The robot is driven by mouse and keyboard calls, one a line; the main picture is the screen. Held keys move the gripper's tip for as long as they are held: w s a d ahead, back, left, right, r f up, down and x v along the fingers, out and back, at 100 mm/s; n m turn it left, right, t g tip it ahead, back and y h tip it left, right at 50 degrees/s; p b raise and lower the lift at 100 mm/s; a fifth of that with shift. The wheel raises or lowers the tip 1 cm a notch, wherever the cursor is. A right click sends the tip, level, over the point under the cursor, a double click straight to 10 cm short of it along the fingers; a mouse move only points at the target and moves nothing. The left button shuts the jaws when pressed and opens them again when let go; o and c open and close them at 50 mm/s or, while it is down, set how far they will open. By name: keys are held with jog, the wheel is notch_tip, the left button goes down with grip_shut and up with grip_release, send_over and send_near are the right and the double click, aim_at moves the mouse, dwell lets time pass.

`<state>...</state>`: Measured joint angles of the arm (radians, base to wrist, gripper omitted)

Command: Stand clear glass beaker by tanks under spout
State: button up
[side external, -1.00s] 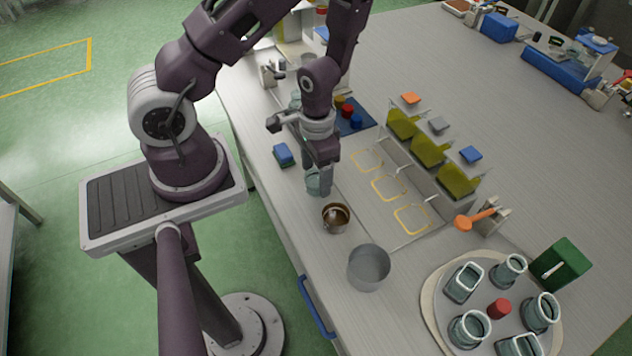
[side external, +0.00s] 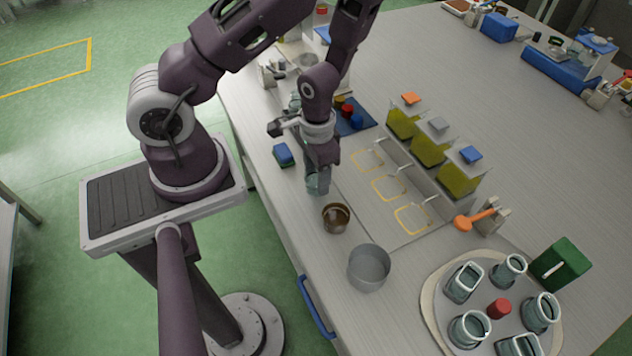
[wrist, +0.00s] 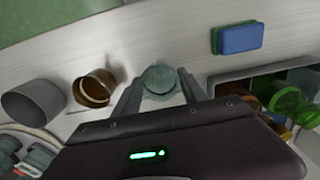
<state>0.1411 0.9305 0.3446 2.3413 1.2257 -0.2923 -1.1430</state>
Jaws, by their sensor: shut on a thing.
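My gripper (side external: 319,174) is shut on a clear, bluish glass beaker (side external: 317,187), with a finger on each side of it in the wrist view. The beaker (wrist: 160,80) looks upright; whether it touches the table I cannot tell. It is left of the yellow outlines, behind the brown pot. Three tanks of olive-yellow liquid stand in a row to the right: one with an orange lid (side external: 402,122), one with a grey lid (side external: 429,148) and one with a blue lid (side external: 458,179). Small spouts (side external: 432,201) project from their front, above yellow outlines (side external: 411,219) on the table.
A brown pot (side external: 336,217) and a grey metal pot (side external: 368,268) stand close in front. A blue sponge (side external: 284,155) lies left of my gripper. A round tray (side external: 433,312) at lower right holds several glass vessels. An orange scoop (side external: 474,220) lies beside the tanks.

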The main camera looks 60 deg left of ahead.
jog(key=shift+r, duration=3.25)
jog(key=w+d, duration=0.8)
jog(key=w, duration=0.4)
jog(key=shift+n, duration=0.4)
jog(key=f, duration=0.5)
jog(key=shift+s+a+f, duration=0.1)
jog(key=shift+a+f, duration=0.05)
jog(key=shift+a, duration=0.05)
jog(key=shift+w+f, duration=0.35)
jog(key=shift+w, duration=1.2)
